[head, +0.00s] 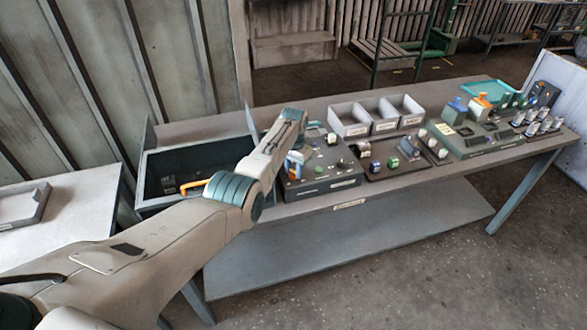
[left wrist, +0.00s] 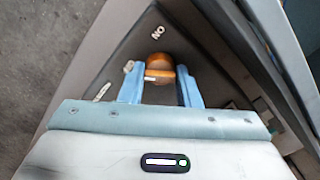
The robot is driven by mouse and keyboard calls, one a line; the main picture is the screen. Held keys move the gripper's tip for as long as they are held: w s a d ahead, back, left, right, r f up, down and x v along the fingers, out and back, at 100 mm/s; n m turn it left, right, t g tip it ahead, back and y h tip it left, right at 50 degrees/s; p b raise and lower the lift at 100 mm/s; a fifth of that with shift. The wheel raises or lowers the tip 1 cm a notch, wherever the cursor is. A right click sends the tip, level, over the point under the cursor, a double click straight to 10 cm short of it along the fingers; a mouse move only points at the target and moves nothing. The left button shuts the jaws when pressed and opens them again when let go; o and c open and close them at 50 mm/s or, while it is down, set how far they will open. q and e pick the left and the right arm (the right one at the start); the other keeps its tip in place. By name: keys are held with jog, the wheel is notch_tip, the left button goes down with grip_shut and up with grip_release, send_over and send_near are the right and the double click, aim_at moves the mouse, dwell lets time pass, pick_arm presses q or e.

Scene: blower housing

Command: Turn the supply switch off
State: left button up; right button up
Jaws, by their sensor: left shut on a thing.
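An orange switch handle (left wrist: 158,62) stands on a dark panel (left wrist: 125,48) in the left wrist view, next to a white ON label (left wrist: 157,33). My left gripper (left wrist: 158,80) has its two blue fingers on either side of the handle and is shut on it. In the head view my left gripper (head: 296,160) is at the left end of a dark grey control box (head: 322,184) on the bench. A bit of orange shows there, but the arm hides most of the switch. My right gripper is not in view.
An open dark bin (head: 160,202) stands left of the box. Three joined grey trays (head: 375,118) sit behind. Panels with several small parts (head: 395,165) fill the bench to the right. A lower shelf (head: 350,245) runs underneath.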

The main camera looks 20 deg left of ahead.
aim_at(293, 170)
pick_arm(q)
jog(key=shift+n, duration=0.7)
jog(key=o, duration=1)
jog(key=shift+r, duration=0.1)
notch_tip(293, 170, up, 11)
jog(key=b, duration=0.3)
